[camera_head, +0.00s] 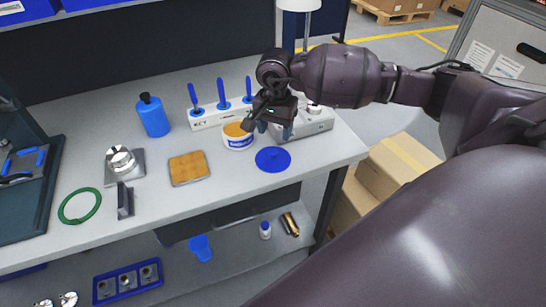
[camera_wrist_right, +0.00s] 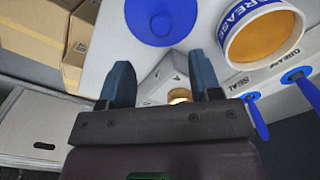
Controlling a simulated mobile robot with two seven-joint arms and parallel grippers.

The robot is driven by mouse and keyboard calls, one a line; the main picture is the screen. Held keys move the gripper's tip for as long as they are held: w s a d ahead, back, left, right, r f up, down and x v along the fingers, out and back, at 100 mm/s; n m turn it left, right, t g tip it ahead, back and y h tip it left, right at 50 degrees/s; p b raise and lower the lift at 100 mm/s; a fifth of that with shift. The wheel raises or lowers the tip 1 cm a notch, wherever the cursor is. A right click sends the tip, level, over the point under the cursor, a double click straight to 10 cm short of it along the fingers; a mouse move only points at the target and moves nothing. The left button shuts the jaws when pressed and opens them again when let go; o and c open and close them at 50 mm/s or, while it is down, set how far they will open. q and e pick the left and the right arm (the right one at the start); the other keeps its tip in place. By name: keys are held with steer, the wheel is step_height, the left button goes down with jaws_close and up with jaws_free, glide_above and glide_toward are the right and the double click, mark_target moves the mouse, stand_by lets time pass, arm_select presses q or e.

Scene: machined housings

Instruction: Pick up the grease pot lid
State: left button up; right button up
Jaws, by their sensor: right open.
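The grease pot lid (camera_head: 273,159) is a flat blue disc lying on the grey bench near its right end. It also shows at the top of the right wrist view (camera_wrist_right: 162,18), with a raised round knob in its middle. The open grease pot (camera_head: 238,136), white with a blue label and orange-brown grease, stands just left of and behind the lid. My right gripper (camera_head: 274,131) is above the bench, behind the lid and apart from it. Its two blue-grey fingers (camera_wrist_right: 163,84) are spread and empty. My left gripper is not in view.
A rack with blue-handled tools (camera_head: 222,113) and a grey device (camera_head: 313,124) stand behind the lid. The bench between lid and front edge is clear.

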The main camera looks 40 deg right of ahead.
mark_target(273, 152)
steer(key=f, duration=0.8)
steer(key=shift+s+a, duration=0.1)
steer(key=shift+a, duration=0.3)
steer(key=shift+c, duration=0.5)
steer(key=c, duration=0.9)
